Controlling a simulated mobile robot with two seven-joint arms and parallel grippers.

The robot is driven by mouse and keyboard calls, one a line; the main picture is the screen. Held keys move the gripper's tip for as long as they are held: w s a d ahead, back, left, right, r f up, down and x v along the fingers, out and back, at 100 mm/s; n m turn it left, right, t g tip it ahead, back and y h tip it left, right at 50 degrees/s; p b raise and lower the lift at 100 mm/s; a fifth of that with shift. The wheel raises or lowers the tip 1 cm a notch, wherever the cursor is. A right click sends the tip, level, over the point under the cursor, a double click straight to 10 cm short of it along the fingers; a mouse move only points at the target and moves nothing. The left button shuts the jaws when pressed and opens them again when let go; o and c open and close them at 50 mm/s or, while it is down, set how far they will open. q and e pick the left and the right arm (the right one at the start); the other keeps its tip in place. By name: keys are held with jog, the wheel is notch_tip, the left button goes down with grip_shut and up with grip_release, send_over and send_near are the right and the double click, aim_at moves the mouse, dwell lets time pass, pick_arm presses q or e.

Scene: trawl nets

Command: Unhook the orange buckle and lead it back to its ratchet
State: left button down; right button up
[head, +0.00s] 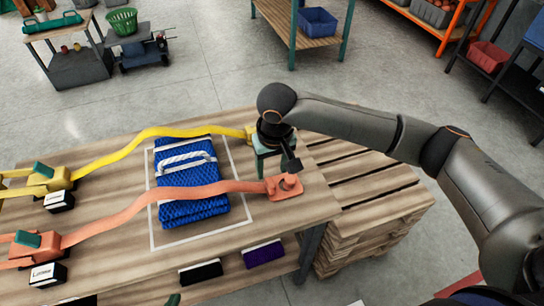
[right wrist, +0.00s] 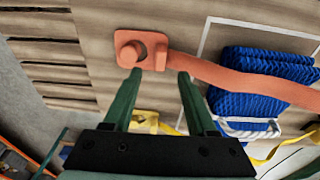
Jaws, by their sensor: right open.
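The orange strap (head: 150,205) runs across the blue folded net (head: 190,205) to the orange buckle (head: 272,186), which sits at the orange post and plate (head: 290,208) near the table's right edge. The buckle also shows in the right wrist view (right wrist: 156,58), by the round post. The orange ratchet (head: 33,247) with a green handle is at the far left. My right gripper (head: 270,150) is open and empty, its fingers (right wrist: 158,74) pointing toward the buckle and post, apparently short of them. A green tip of my left gripper (head: 172,299) shows at the bottom edge; the rest is hidden.
A yellow strap (head: 150,133) crosses the net's far end, from a yellow ratchet (head: 50,178) to an anchor beside my right gripper. Labelled blocks stand by the ratchets. A black box (head: 201,273) and a purple box (head: 264,254) are at the table's front. Pallets (head: 375,215) stand right.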

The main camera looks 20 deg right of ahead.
aim_at(271, 183)
jog(key=f, duration=0.4)
jog(key=w+f, duration=0.1)
jog(key=f, duration=0.2)
jog(key=shift+c, duration=0.2)
grip_shut()
dwell(0.6)
jog(key=shift+d+p, duration=0.4)
jog(key=shift+p, duration=0.05)
jog(key=shift+r, duration=0.1)
dwell(0.4)
jog(key=shift+r+p, duration=0.5)
jog(key=shift+p, duration=0.5)
